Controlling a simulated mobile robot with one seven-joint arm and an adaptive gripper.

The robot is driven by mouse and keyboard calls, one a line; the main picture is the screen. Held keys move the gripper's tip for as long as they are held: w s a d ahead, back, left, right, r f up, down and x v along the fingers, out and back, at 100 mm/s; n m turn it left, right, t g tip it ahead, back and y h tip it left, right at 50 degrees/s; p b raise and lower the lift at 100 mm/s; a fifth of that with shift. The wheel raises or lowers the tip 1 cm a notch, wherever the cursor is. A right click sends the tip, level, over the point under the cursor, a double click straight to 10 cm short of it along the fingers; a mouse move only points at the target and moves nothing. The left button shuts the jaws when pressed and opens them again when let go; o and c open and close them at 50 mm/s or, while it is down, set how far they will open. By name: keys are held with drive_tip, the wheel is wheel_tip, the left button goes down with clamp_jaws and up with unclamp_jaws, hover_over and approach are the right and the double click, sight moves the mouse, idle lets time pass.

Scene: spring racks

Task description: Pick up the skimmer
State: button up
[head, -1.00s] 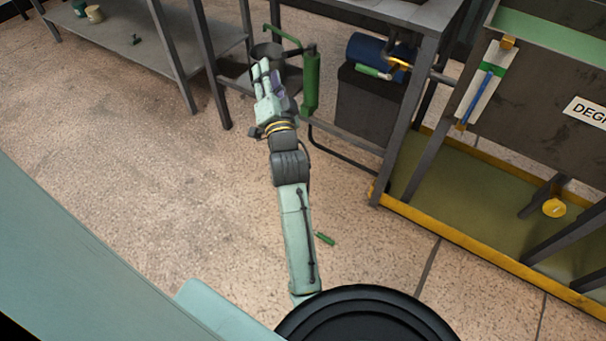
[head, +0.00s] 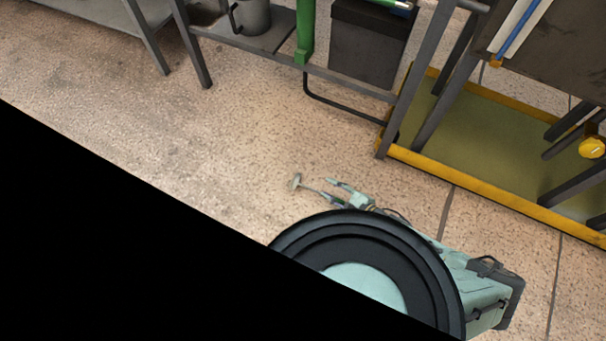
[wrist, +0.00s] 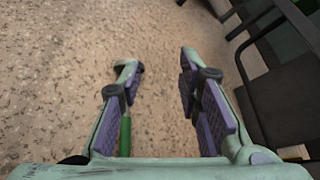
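The skimmer lies on the floor, with a pale flat head (head: 296,182) and a thin shaft running right toward my gripper (head: 334,190) in the head view. Its green handle (wrist: 125,136) shows in the wrist view, close beside and partly hidden by the left finger. My gripper (wrist: 158,60) is open, with a wide gap of bare floor between its purple-padded fingers. The handle is on the left side of that gap, not gripped as far as I can see. Whether the finger touches it, I cannot tell.
A grey metal rack with a dark bin (head: 367,48) and a grey pot (head: 252,16) stands behind. A yellow-edged tray (head: 490,180) lies at right under a tank. A black hose (head: 335,107) curves onto the floor. The floor at left is clear.

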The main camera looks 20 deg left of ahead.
drive_tip(key=f+b, duration=0.4)
drive_tip(key=w+f+b, duration=0.1)
drive_tip(key=f+b, duration=0.3)
drive_tip(key=f, duration=0.1)
drive_tip(key=f+b, duration=0.4)
drive_tip(key=shift+w+a+f, duration=0.1)
drive_tip(key=shift+w+f, duration=0.05)
drive_tip(key=shift+w, duration=0.2)
drive_tip(key=x, duration=0.3)
drive_tip(key=b+x, duration=0.1)
drive_tip(key=x, duration=0.3)
drive_tip(key=s+x, duration=0.1)
drive_tip(key=x, duration=0.2)
drive_tip(key=shift+w+a+b, duration=0.15)
drive_tip(key=shift+a+b, duration=0.2)
drive_tip(key=shift+a, duration=0.2)
drive_tip(key=shift+c, duration=0.5)
clamp_jaws()
